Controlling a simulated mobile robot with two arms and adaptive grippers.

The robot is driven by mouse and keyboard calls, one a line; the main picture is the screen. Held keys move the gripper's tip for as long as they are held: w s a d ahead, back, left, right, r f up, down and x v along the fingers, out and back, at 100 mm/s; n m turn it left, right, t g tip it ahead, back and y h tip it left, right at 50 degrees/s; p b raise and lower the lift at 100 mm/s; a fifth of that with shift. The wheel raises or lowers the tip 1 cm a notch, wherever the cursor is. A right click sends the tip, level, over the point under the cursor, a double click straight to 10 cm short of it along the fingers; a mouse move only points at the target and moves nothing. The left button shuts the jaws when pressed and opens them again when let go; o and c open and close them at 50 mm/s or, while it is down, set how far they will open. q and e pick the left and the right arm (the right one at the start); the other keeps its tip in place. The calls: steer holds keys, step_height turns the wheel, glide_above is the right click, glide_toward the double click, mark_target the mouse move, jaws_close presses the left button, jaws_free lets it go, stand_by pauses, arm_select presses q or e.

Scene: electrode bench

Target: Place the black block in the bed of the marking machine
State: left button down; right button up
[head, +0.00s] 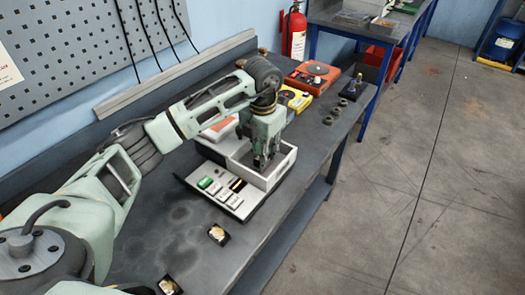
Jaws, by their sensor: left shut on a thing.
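The marking machine (210,186) stands on the dark bench, with a sloped front panel of green, white and yellow-black keys. Its bed is an open white-walled box (285,167) at the back right of the panel. My left gripper (262,165) points down into this box, its fingers below the rim level. It is shut on a dark thing, taken to be the black block, which is mostly hidden between the fingers. I cannot tell whether the block touches the bed floor. My right gripper is not in view.
Two small dark pieces with cream tops lie at the front of the bench, one (218,235) below the panel and one (169,285) at the picture's bottom edge. Behind the box are a yellow meter (296,99) and an orange device (313,76). Small dark rings (334,114) lie to the right.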

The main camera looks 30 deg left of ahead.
arm_select(q)
steer(key=c, duration=1.5)
jaws_free()
steer(key=shift+f, duration=0.1)
steer(key=shift+r, duration=0.3)
step_height(320, 180, up, 12)
steer(key=shift+f+b, duration=0.15)
steer(key=shift+b, duration=0.9)
